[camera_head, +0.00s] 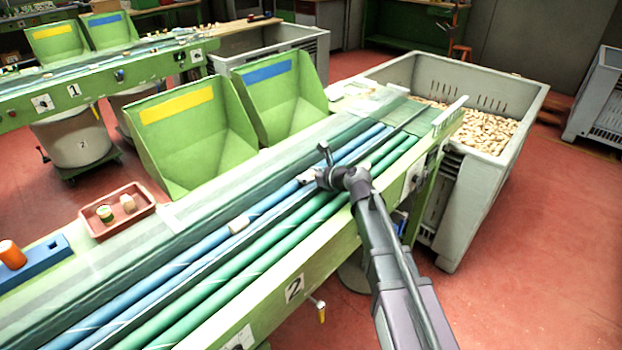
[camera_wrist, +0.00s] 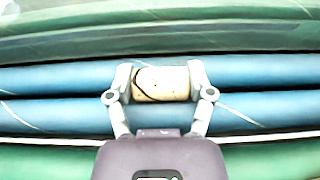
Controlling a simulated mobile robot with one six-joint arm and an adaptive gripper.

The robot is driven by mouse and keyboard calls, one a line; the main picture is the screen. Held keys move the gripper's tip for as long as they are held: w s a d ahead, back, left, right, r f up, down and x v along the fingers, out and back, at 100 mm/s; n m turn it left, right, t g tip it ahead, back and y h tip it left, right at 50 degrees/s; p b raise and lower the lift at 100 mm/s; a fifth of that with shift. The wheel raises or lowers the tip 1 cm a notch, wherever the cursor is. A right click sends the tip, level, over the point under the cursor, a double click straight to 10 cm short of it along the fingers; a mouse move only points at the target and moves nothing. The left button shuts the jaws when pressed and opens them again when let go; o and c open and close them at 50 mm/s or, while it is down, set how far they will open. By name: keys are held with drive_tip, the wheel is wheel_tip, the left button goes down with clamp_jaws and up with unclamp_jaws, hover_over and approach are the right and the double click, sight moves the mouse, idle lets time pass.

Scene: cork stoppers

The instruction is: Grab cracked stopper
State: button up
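A pale cork stopper (camera_wrist: 161,83) with a dark curved crack line lies crosswise between the two fingers of my gripper (camera_wrist: 160,80) in the wrist view. The finger pads meet both of its ends, and no gap shows. It is over the blue rollers; whether it touches them I cannot tell. In the head view my gripper (camera_head: 318,168) is low over the blue rollers (camera_head: 270,205), and a small pale part of the stopper (camera_head: 307,176) shows beside it. Another pale stopper (camera_head: 238,224) lies on the rollers to the lower left, apart from my gripper.
A red tray (camera_head: 90,232) with two stoppers stands on the table's left side. Green bins with yellow (camera_head: 160,150) and blue (camera_head: 285,110) labels stand behind the rollers. A grey crate (camera_head: 530,100) of stoppers is at the right. A blue block (camera_head: 38,262) holds an orange piece.

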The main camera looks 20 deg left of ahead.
drive_tip(key=shift+r, duration=0.2)
idle(0.4)
wheel_tip(320, 180, up, 2)
drive_tip(key=shift+r+p, duration=0.1)
drive_tip(key=shift+p, duration=1.15)
drive_tip(key=shift+r+p, duration=0.75)
drive_tip(key=shift+p, duration=0.1)
drive_tip(key=s+d, duration=0.3)
drive_tip(key=d, duration=0.1)
drive_tip(key=s+d, duration=0.3)
drive_tip(key=d, duration=0.1)
drive_tip(key=s+d+r, duration=0.1)
drive_tip(key=s+d, duration=0.3)
drive_tip(key=shift+d+p, duration=0.25)
drive_tip(key=shift+p, duration=0.15)
